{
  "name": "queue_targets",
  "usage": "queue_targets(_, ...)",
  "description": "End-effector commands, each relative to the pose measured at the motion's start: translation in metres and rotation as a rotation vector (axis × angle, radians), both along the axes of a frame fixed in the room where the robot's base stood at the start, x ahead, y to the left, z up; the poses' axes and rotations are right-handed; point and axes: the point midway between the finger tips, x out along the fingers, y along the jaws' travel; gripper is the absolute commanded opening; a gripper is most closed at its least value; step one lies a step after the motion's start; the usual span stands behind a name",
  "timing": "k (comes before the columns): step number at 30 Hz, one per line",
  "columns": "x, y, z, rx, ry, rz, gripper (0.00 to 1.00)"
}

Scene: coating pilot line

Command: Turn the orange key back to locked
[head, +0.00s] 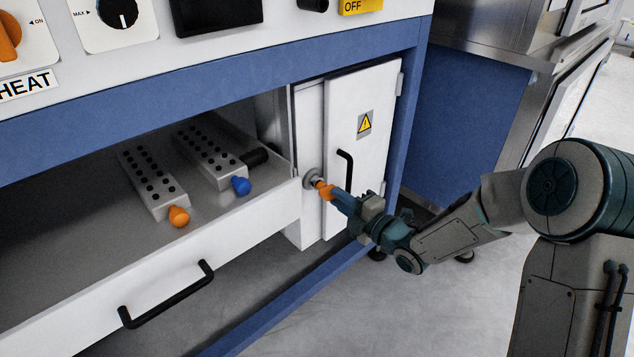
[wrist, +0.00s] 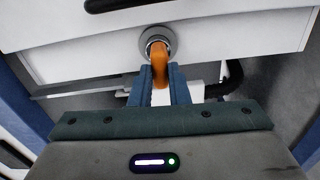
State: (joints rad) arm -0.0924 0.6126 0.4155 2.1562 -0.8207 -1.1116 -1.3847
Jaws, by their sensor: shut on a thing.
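The orange key (head: 325,191) sits in a round grey lock (head: 311,178) on a white panel, left of the small cabinet door. My gripper (head: 341,200) is shut on the key's orange head. In the wrist view the key (wrist: 159,66) stands between the two blue fingers of my gripper (wrist: 160,84), with the lock ring (wrist: 157,42) just beyond it. The key's tip is hidden inside the lock. I cannot tell from the marks in view which lock position the key is in.
A white door (head: 363,140) with a black handle (head: 346,170) and a warning sign is right of the lock. An open drawer (head: 215,247) on the left holds two perforated grey bars, one with an orange knob (head: 179,216), one with a blue knob (head: 241,186). Floor in front is clear.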

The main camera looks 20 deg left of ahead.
Motion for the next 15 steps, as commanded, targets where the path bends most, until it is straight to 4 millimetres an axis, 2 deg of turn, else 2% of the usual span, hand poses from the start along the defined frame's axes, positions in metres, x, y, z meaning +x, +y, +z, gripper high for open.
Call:
queue_targets(1,-0.0029,0.0018,-0.0013,-0.013,-0.026,0.007,0.0)
queue_targets(2,-0.0027,0.0018,-0.0012,-0.016,-0.032,0.007,0.18)
queue_targets(3,-0.0023,0.0015,-0.0009,-0.014,-0.03,0.006,0.29)
queue_targets(4,-0.0018,0.0012,-0.0008,-0.014,-0.029,0.005,0.38)
queue_targets(5,-0.0014,0.0009,-0.0005,-0.013,-0.028,0.004,0.41)
queue_targets(15,0.0004,-0.0071,0.0008,-0.01,-0.028,-0.005,0.41)
